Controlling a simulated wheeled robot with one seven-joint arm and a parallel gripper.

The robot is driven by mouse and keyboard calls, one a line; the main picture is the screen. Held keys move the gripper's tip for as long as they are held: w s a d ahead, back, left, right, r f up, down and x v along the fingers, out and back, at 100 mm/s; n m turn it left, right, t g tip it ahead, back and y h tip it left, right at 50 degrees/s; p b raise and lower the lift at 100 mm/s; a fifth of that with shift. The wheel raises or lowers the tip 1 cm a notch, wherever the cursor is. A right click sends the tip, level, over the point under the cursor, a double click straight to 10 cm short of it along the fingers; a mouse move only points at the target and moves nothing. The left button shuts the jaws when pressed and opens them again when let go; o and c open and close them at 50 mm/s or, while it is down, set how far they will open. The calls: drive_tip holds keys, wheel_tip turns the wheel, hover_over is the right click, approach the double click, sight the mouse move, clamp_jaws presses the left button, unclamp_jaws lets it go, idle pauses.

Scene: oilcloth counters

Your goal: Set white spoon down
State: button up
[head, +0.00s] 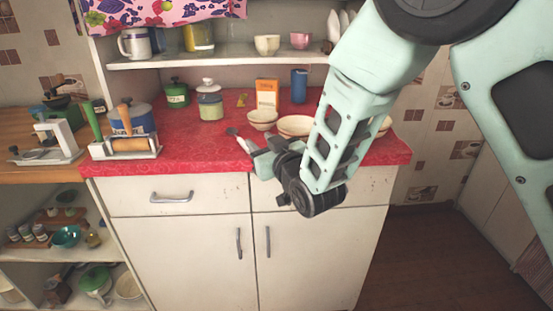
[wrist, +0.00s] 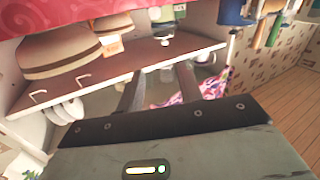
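A white spoon (head: 243,138) with a darker grey bowl shows in the head view at the front of the red counter (head: 190,158), just left of my gripper (head: 264,156). It appears to lie on the counter, its handle end close to the fingers; I cannot tell whether they touch. In the wrist view my gripper's two fingers (wrist: 158,82) stand apart with a clear gap, and no spoon shows between them.
Bowls (head: 262,119) and stacked plates (head: 295,126) stand just behind my gripper. An orange box (head: 267,94), a blue cup (head: 299,85) and a green canister (head: 177,95) are further back. Red counter left of the spoon is clear up to a rolling-pin stand (head: 130,148).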

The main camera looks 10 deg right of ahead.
drive_tip(key=s+d+f+g+h, duration=0.1)
drive_tip(key=s+g, duration=0.4)
drive_tip(key=s, duration=0.7)
drive_tip(key=s+d+f+n+g+h, duration=0.1)
drive_tip(key=s+d+g+h, duration=0.2)
drive_tip(key=s, duration=0.9)
drive_tip(key=s+d+f+g+h, duration=0.1)
drive_tip(key=s+d+g+h, duration=0.1)
drive_tip(key=s+d+g, duration=0.5)
drive_tip(key=s+g, duration=0.1)
drive_tip(key=s, duration=0.4)
drive_tip(key=shift+d+n+h, duration=0.15)
drive_tip(key=shift+n+h, duration=0.15)
drive_tip(key=shift+h, duration=0.1)
drive_tip(key=shift+s+f, duration=0.1)
wheel_tip(320, 180, up, 4)
drive_tip(key=p, duration=0.4)
drive_tip(key=shift+r, duration=0.25)
